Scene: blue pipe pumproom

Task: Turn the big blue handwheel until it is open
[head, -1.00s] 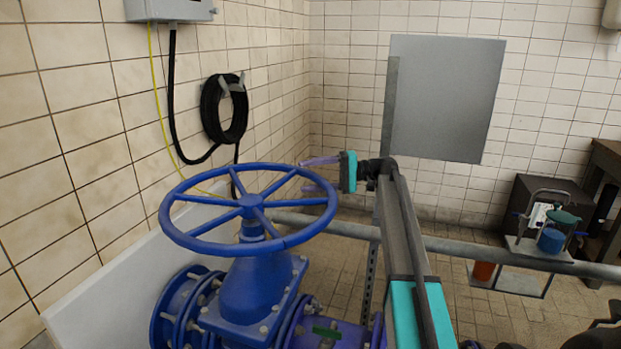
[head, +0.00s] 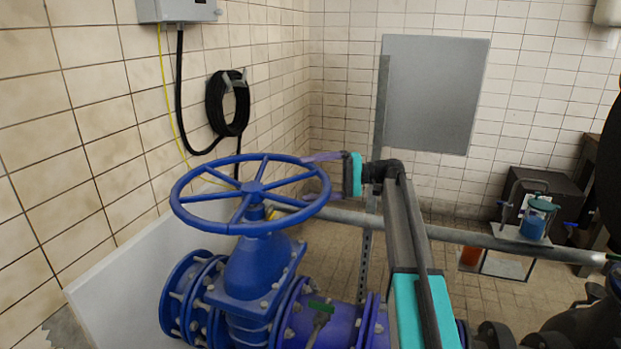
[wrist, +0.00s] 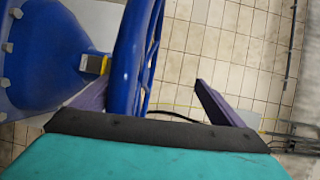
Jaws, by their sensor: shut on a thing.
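The big blue handwheel (head: 254,228) sits level on top of a blue valve body (head: 254,270), left of the middle in the head view. My gripper (head: 309,176) reaches its right far side from the right. One purple finger is above the rim and the other below it. My gripper is shut on the rim. In the wrist view the wheel rim (wrist: 130,50) passes between the two fingers (wrist: 150,92), nearer the left one.
A grey horizontal pipe (head: 450,235) runs behind my arm. A white panel (head: 135,265) stands left of the valve along the tiled wall. A black hose coil (head: 228,105) hangs on that wall. A shelf with a blue container (head: 534,225) is at the right.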

